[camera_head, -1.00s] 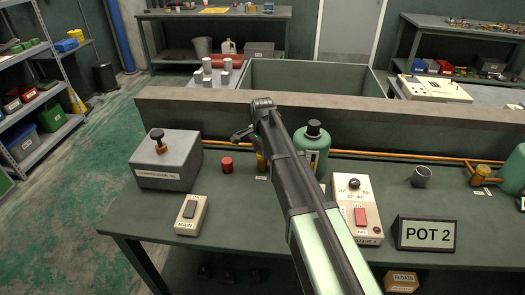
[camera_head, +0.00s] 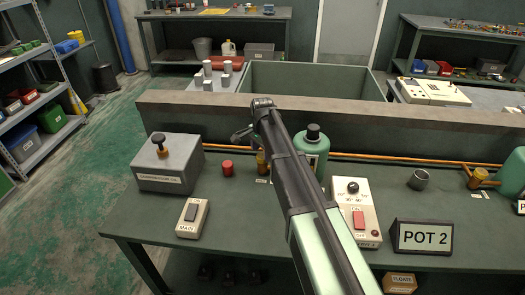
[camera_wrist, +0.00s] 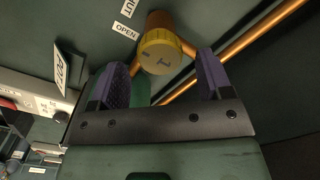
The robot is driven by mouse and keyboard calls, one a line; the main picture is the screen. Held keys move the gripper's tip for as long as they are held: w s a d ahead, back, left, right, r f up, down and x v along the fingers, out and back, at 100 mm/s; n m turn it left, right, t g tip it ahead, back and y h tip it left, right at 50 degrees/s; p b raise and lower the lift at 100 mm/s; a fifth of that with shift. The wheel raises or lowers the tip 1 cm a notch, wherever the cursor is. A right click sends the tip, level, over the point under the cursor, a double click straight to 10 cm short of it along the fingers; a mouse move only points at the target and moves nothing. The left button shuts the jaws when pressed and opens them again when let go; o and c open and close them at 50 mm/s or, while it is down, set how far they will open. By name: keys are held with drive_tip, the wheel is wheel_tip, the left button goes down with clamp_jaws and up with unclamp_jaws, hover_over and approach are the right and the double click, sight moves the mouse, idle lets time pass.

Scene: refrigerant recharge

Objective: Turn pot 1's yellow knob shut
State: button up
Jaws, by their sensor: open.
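Pot 1's yellow knob (camera_wrist: 161,52) is a round cap with a dark mark on its face, on a copper-coloured valve in the wrist view. In the head view the yellow valve (camera_head: 262,162) shows partly behind my arm. My gripper (camera_wrist: 160,62) is open, with its two purple-padded fingers on either side of the knob and a gap at each side. In the head view my gripper (camera_head: 242,135) is small and partly hidden. The OPEN label (camera_wrist: 125,31) and the partly cut-off SHUT label (camera_wrist: 129,8) lie beside the valve.
The green pot (camera_head: 315,143) stands just right of my arm. A copper pipe (camera_wrist: 262,36) runs past the knob. A red cap (camera_head: 227,168), a grey box (camera_head: 170,166) and a MAIN switch (camera_head: 192,218) are to the left. A heater control box (camera_head: 355,212) and POT 2 sign (camera_head: 422,236) are right.

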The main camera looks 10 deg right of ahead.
sight(263, 156)
wheel_tip(263, 156, up, 9)
drive_tip(key=p, duration=0.7)
drive_tip(key=s+n, duration=1.3)
drive_tip(key=s, duration=1.5)
